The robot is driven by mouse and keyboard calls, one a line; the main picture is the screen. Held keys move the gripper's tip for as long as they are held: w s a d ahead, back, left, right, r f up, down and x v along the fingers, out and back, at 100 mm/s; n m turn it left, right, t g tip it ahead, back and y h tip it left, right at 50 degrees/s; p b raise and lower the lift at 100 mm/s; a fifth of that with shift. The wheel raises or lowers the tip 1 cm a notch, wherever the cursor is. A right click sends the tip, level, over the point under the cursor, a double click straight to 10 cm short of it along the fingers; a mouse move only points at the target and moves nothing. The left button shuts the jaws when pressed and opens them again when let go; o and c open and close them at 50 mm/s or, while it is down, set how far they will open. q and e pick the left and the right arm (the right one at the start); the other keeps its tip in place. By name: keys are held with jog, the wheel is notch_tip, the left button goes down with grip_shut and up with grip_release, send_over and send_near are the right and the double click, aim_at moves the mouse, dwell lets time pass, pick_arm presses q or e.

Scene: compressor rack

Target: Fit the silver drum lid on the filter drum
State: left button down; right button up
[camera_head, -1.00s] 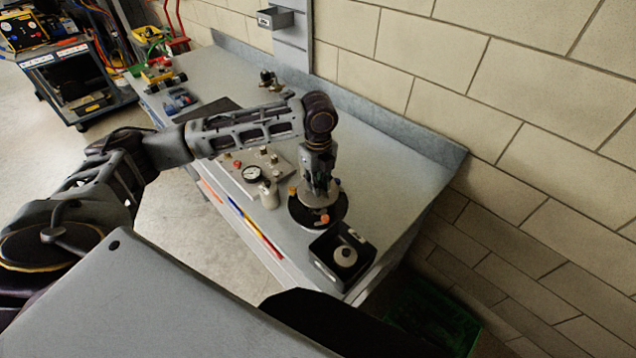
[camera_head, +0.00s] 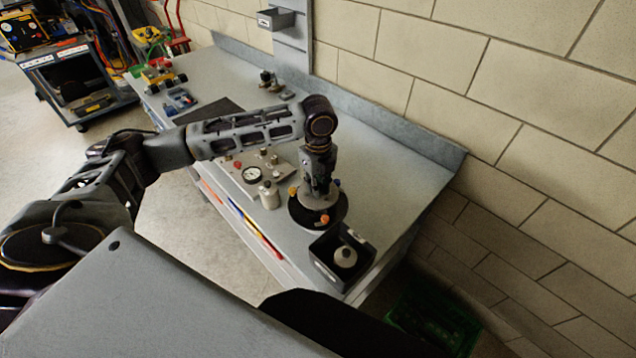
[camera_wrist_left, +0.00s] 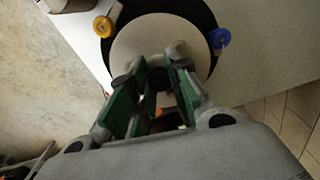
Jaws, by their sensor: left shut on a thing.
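The filter drum (camera_head: 303,213) stands on the bench as a dark round body with orange, yellow and blue knobs around its rim. The silver drum lid (camera_head: 312,202) shows as a pale disc at the drum's top, inside the dark rim; it also shows in the left wrist view (camera_wrist_left: 130,45). My left gripper (camera_head: 319,190) points down over the drum, shut on the lid's middle. In the left wrist view its green-padded fingers (camera_wrist_left: 158,88) hide the grip point. I cannot tell whether the lid rests fully on the drum. My right gripper is not in view.
A black bin (camera_head: 325,268) holding a pale round part (camera_head: 345,256) stands close in front of the drum. A gauge panel (camera_head: 250,172) and a small pale bottle (camera_head: 269,194) are to the left. The bench right of the drum is clear up to the wall.

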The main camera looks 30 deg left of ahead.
pick_arm(q)
jog(key=shift+f, duration=0.35)
dwell(0.5)
jog(key=shift+f, duration=0.25)
jog(key=shift+f, duration=1.1)
jog(key=shift+f+p, duration=0.4)
jog(key=shift+p, duration=0.05)
jog(key=c, duration=0.9)
grip_release()
jog(key=shift+o, duration=0.2)
